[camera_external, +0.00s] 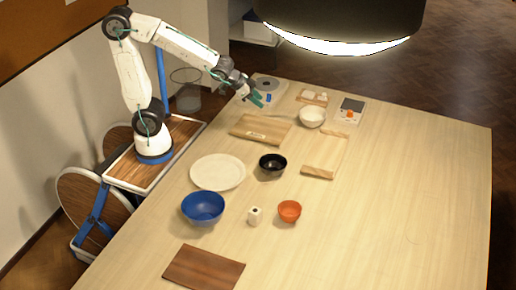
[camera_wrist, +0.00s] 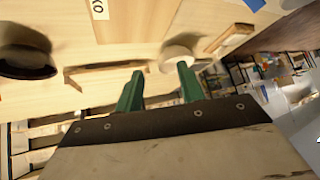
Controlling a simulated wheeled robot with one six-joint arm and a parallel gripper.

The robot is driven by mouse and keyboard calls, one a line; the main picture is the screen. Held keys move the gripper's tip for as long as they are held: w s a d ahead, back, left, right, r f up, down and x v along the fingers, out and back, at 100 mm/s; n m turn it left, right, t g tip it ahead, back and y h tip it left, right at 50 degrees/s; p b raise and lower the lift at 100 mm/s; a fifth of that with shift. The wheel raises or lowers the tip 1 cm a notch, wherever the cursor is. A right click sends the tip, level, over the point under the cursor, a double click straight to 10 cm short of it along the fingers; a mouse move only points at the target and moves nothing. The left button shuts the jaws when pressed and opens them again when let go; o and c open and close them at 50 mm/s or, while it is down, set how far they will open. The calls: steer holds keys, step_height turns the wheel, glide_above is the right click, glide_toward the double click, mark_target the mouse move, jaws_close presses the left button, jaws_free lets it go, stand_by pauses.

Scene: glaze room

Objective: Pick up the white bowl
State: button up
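The white bowl (camera_external: 312,116) stands upright on the table's far part, beside a wooden frame. In the wrist view a round white thing, apparently the bowl (camera_wrist: 178,56), shows just past the right green fingertip. My gripper (camera_external: 257,99) is above the far left of the table, to the left of the bowl and apart from it. In the wrist view the two green fingers of my gripper (camera_wrist: 158,80) are spread apart with nothing between them.
A wooden board (camera_external: 261,130) lies between my arm and the bowl. A scale (camera_external: 350,110) stands right of the bowl. A black bowl (camera_external: 272,165), white plate (camera_external: 218,172), blue bowl (camera_external: 203,208) and orange bowl (camera_external: 289,211) stand nearer. A dark lamp (camera_external: 338,18) hangs above. The table's right side is clear.

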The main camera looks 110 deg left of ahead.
steer(key=w+a+f+n+t, duration=0.1)
steer(key=w+a+f+t, duration=0.15)
steer(key=w+a, duration=0.45)
steer(key=t, duration=0.3)
glide_toward(311, 111)
steer(key=shift+s+d+r+n, duration=0.1)
steer(key=shift+s+r+n, duration=0.2)
steer(key=shift+s+r, duration=0.65)
steer(key=shift+w+f+h, duration=0.1)
steer(key=shift+w+h, duration=0.2)
steer(key=shift+h, duration=0.1)
steer(key=x, duration=1.1)
steer(key=shift+w+a+f, duration=0.25)
steer(key=shift+w, duration=0.05)
steer(key=shift+c, duration=0.3)
jaws_close()
